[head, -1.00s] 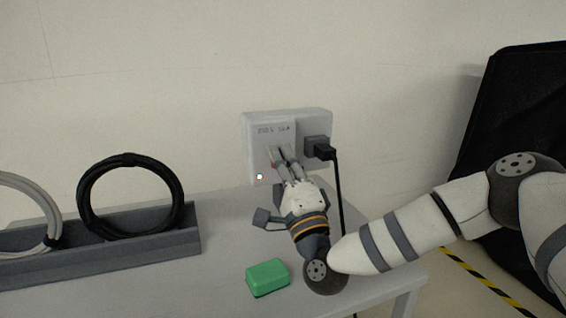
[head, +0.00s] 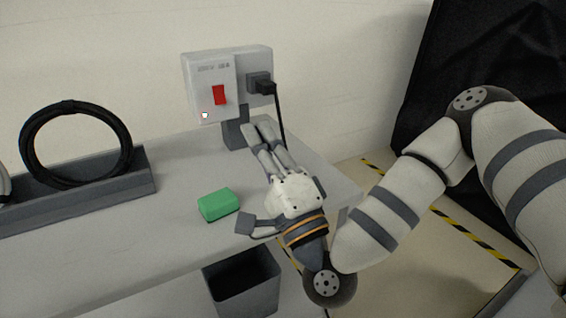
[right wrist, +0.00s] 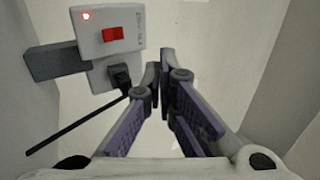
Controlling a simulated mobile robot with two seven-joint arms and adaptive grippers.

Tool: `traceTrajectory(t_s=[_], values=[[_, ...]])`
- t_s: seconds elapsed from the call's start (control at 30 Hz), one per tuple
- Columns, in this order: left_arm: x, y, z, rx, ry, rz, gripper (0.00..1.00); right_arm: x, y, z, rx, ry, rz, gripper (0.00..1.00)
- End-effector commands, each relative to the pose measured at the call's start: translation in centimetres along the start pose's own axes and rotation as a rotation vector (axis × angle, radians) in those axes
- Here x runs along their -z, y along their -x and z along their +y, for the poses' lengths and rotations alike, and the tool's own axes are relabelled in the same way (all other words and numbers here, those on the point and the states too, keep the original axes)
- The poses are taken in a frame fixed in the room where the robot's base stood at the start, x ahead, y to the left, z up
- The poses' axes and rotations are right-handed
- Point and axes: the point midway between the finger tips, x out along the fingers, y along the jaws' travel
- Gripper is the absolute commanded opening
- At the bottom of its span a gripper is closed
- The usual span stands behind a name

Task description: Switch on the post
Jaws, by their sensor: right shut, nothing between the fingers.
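The post is a white box (head: 207,75) on a short grey stand (head: 236,132) at the back of the table. A red rocker switch (head: 219,95) is on its front, uncovered. The switch (right wrist: 112,34) also shows there. My right gripper (head: 261,124) is shut and empty, its fingertips below and right of the switch, apart from it. My left gripper is not in view.
A black plug (head: 264,87) with a hanging cable sits in the box's right side. A green block (head: 218,205) lies on the table (head: 110,245). A black cable coil (head: 75,104) stands in a grey rack at left. A dark bin (head: 243,285) is below the table edge.

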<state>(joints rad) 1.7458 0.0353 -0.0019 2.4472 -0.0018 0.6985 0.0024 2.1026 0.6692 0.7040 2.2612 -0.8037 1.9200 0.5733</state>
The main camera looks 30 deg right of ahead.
Motion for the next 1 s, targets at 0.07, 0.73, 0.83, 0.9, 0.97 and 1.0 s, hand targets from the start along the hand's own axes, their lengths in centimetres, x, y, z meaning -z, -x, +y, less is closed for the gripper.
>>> traceTrajectory(t_s=[0.07,0.73,0.83,0.9,0.97,1.0], values=[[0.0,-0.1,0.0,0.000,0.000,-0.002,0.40,0.0,1.9,-0.5,-0.008,-0.004,0.001,0.00],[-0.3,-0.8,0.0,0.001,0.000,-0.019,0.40,0.0,6.5,-2.6,-0.001,0.001,0.001,0.00],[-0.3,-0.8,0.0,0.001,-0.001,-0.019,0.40,0.0,6.5,-2.6,-0.001,0.000,0.001,0.00],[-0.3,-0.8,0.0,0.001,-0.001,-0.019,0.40,-0.1,6.5,-2.5,-0.005,0.002,-0.004,0.00],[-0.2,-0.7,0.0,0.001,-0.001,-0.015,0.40,-1.0,6.8,-1.7,-0.041,0.018,-0.039,0.00],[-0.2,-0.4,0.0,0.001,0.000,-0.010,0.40,-2.2,7.4,-0.6,-0.093,0.042,-0.092,0.00]])
